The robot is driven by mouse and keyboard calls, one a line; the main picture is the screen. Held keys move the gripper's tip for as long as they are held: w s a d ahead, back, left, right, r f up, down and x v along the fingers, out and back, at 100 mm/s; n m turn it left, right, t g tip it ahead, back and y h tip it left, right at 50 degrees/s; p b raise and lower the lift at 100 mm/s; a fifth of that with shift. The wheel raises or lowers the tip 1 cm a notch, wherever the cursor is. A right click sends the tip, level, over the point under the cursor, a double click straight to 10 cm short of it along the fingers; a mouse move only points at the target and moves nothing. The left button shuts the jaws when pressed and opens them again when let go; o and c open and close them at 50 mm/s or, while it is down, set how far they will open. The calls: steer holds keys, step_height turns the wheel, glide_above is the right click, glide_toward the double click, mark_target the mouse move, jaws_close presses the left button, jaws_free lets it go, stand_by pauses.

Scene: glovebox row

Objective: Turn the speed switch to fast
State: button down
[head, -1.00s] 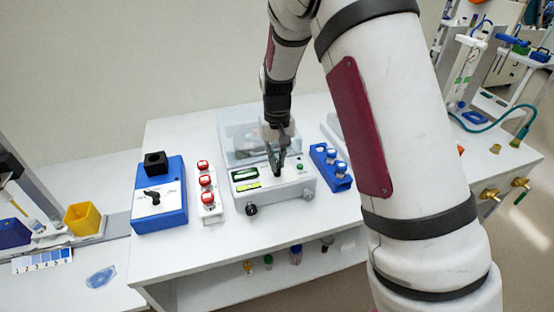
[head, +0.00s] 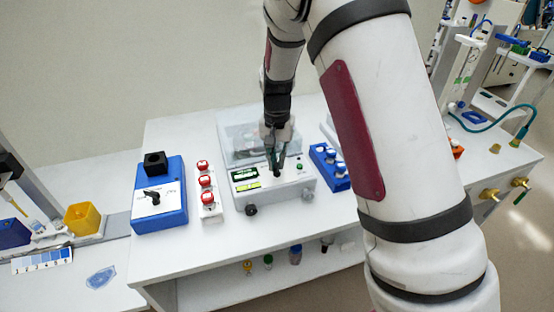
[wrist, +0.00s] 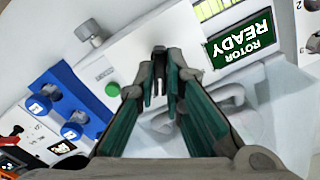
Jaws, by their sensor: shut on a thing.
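A white benchtop machine (head: 297,196) with a clear lid stands mid-bench. Its panel has a green display reading "ROTOR READY" (wrist: 240,42) and a green button (wrist: 112,89). My gripper (head: 277,172) points down at this panel, between display and button. In the wrist view its fingertips (wrist: 160,52) are close together around a small dark part, apparently a switch lever; the fingers hide most of it, and its setting cannot be read. A blue box (head: 175,212) at left has a black pointer knob (head: 152,196) on a white face, with side markings too small to read.
A white strip with red-capped items (head: 208,197) stands left of the machine. A round knob (head: 251,210) sticks out of the machine's front. A yellow bin (head: 83,218) is far left.

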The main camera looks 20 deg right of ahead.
steer(key=c, duration=1.7)
jaws_free()
